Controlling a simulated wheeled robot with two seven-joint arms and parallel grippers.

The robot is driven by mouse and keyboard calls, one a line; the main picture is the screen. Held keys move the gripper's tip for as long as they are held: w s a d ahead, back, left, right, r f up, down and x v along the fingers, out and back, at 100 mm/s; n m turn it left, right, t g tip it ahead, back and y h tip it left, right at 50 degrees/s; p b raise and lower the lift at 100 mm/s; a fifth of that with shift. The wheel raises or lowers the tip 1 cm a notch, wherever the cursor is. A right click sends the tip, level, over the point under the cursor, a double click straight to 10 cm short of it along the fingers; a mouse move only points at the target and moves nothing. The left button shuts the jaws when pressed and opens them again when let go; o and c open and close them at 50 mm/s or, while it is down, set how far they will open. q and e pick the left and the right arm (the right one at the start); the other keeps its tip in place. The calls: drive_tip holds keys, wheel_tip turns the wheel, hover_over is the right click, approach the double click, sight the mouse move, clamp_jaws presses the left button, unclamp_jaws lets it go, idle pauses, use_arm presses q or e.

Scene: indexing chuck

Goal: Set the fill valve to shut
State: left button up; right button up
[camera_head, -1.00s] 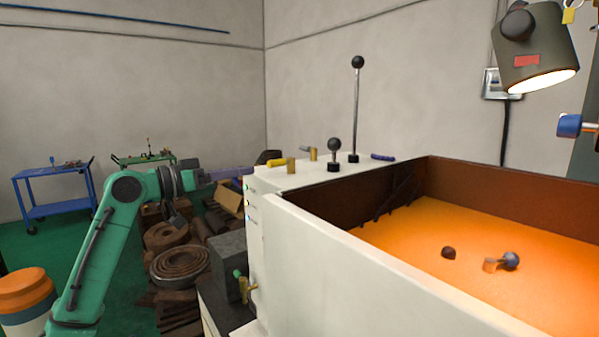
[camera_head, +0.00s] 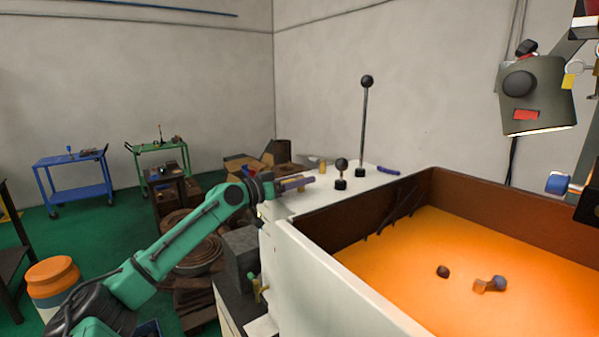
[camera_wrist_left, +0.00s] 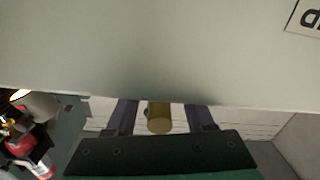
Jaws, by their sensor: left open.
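Several valves show; I cannot tell which is the fill valve. On the white machine top, my left gripper (camera_head: 300,184) is open at a brass-stemmed valve, whose yellow handle is now hidden. In the left wrist view a brass cylinder (camera_wrist_left: 160,118) lies between the two spread purple fingers (camera_wrist_left: 161,118); contact cannot be told. Another brass valve stem (camera_head: 322,165) stands just behind. A brass valve with a green handle (camera_head: 255,287) sits low on the machine's side, and a blue-handled one (camera_head: 558,184) is at the far right. My right gripper is out of view.
A tall black-knobbed lever (camera_head: 364,125) and a short one (camera_head: 341,165) stand right of the gripper. The orange-glowing tray (camera_head: 400,197) has raised walls. A lamp (camera_head: 537,95) hangs at the upper right. Scrap metal and boxes lie behind the arm.

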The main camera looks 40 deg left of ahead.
use_arm(q)
clamp_jaws()
idle(1.4)
